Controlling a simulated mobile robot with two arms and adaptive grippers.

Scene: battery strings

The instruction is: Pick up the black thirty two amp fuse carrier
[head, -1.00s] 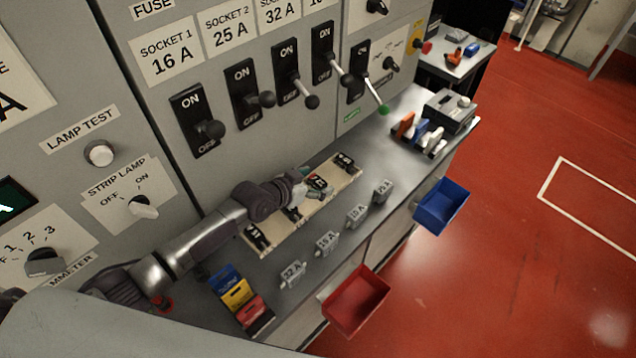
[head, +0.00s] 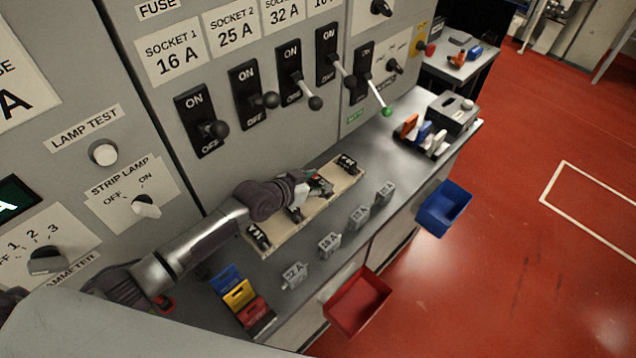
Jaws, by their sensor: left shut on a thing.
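A cream board (head: 326,205) lies on the grey bench and bears a row of black fuse carriers. My left gripper (head: 316,184) is over the middle of the row, shut on a black fuse carrier (head: 322,187). The gripper partly covers this carrier, and its label is not readable now. I cannot tell whether it is clear of the board. Other black carriers sit on the board: one at the near end (head: 258,236), one under my wrist (head: 295,214) and one at the far end (head: 347,164). My right gripper is not in view.
Several grey labelled blocks, the nearest marked 32 A (head: 294,276), stand along the bench front. A red bin (head: 358,301) and a blue bin (head: 443,208) hang off the front edge. Switch levers (head: 315,103) jut from the panel above the board.

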